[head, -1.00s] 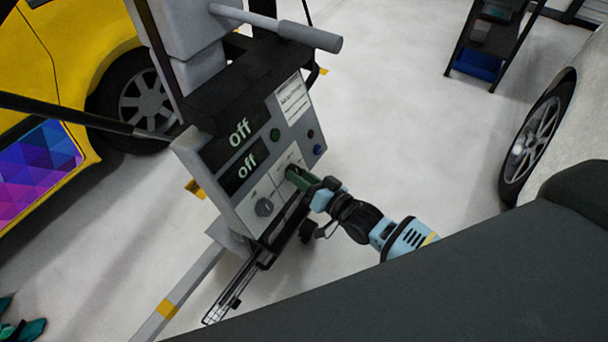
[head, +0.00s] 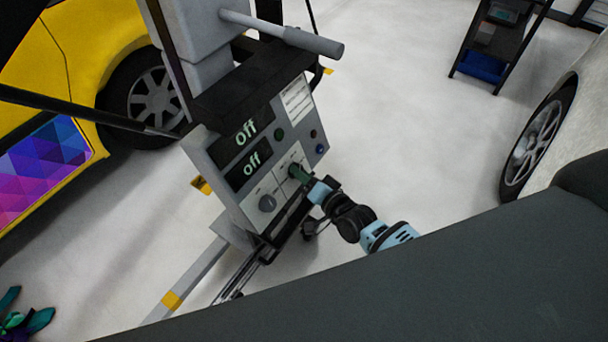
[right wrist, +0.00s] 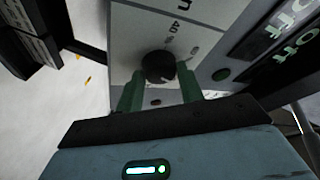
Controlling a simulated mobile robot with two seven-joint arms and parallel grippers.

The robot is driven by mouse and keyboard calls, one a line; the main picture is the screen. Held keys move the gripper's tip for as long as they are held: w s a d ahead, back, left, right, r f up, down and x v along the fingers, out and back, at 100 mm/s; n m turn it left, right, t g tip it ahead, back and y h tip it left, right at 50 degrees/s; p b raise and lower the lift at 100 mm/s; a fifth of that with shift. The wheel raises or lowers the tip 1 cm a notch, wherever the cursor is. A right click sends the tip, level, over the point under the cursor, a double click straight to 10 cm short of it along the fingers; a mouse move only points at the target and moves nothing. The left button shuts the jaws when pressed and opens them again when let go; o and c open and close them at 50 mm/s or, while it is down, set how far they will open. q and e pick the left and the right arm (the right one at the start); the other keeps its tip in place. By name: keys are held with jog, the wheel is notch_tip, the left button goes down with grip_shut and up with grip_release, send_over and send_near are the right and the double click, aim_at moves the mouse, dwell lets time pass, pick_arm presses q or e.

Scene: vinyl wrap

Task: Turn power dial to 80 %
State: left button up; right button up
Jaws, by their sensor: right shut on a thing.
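The machine's grey control panel (head: 228,190) stands tilted in the middle of the head view. Two displays (head: 247,130) both read "off". My left gripper is not in view.
A round green button (head: 279,135) and a blue one (head: 320,149) are on the panel near my right gripper. A grey handle bar (head: 285,33) juts out above. A yellow car (head: 70,45) is at left, a pale car's wheel (head: 538,143) at right.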

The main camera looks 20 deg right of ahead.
jog(key=o, duration=1)
jog(key=v, duration=0.8)
jog(key=shift+a, duration=0.1)
jog(key=shift+a, duration=0.1)
